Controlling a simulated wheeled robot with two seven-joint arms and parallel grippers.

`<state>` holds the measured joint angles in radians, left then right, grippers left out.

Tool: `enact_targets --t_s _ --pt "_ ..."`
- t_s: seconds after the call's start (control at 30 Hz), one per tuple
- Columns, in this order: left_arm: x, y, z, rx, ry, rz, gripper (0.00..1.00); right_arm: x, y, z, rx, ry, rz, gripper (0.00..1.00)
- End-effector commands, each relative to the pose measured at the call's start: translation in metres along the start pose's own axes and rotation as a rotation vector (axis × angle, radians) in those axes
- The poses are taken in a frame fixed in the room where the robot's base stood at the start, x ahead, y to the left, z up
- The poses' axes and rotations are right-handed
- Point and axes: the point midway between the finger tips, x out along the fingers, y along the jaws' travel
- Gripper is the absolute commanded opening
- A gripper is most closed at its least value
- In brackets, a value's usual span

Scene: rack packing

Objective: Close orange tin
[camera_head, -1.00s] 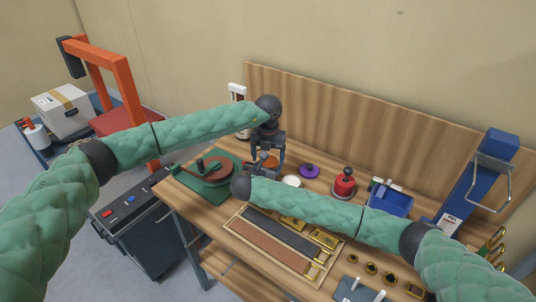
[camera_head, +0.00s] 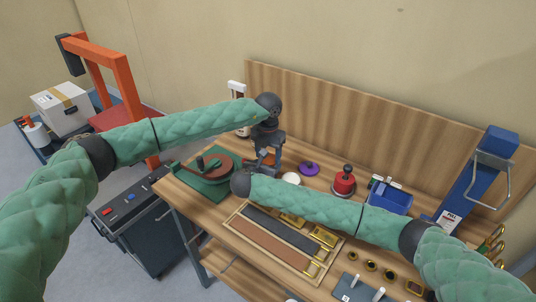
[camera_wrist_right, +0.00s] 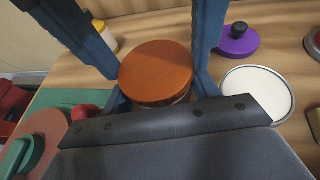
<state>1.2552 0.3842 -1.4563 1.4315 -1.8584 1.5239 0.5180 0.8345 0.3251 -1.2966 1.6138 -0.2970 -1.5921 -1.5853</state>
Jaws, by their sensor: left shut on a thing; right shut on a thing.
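The orange tin (camera_wrist_right: 156,72) stands upright on the wooden bench, with its flat round orange lid on top. A narrow strip of its side shows below the lid in the right wrist view. My left gripper (camera_head: 267,154) reaches down from above, its dark fingers on either side of the lid, shut on it. My right gripper (camera_wrist_right: 160,98) comes in low from the front and is shut on the tin's body. The lower part of the tin is hidden by my right gripper. In the head view the tin (camera_head: 266,158) is mostly covered by both grippers.
A white round dish (camera_wrist_right: 258,92) and a purple-topped item (camera_wrist_right: 237,42) stand close right of the tin. A green mat (camera_head: 191,184) with a brown disc lies left. A red knobbed item (camera_head: 344,182), a blue bin (camera_head: 390,197) and a framed tray (camera_head: 263,245) stand nearby.

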Motion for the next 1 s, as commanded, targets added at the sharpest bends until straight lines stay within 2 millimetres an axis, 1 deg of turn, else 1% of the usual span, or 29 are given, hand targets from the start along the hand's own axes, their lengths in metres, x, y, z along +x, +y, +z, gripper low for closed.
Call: enact_targets --t_s 0.03,0.07,0.1,0.17,0.43,0.53,0.9,1.0 --pt "0.0 0.002 0.0 -0.002 0.0 0.001 0.34 0.001 -0.001 0.0 0.0 0.0 -0.002 0.0" --pt "0.0 0.002 0.0 -0.002 0.0 0.001 0.65 0.001 -0.001 0.0 0.0 0.0 -0.002 0.0" --pt "0.0 0.002 0.0 -0.002 0.0 0.001 0.73 0.001 -0.001 0.0 0.0 0.0 -0.002 0.0" --pt "0.0 0.001 0.0 -0.003 0.0 0.001 0.83 0.001 -0.001 0.0 0.0 0.0 -0.002 0.0" --pt "0.0 0.001 0.0 -0.002 0.0 0.001 0.83 0.001 -0.001 0.0 0.0 0.0 -0.001 0.0" --pt "-0.004 0.001 0.0 -0.002 -0.001 0.001 0.83 0.0 -0.001 0.0 0.0 0.0 -0.001 0.0" --pt "-0.042 0.001 0.0 -0.002 -0.001 0.0 0.83 0.0 0.0 0.0 0.0 0.0 -0.001 0.0" --pt "-0.045 0.0 0.0 -0.002 -0.001 0.0 0.83 0.0 0.0 0.0 0.0 0.0 -0.001 0.0"
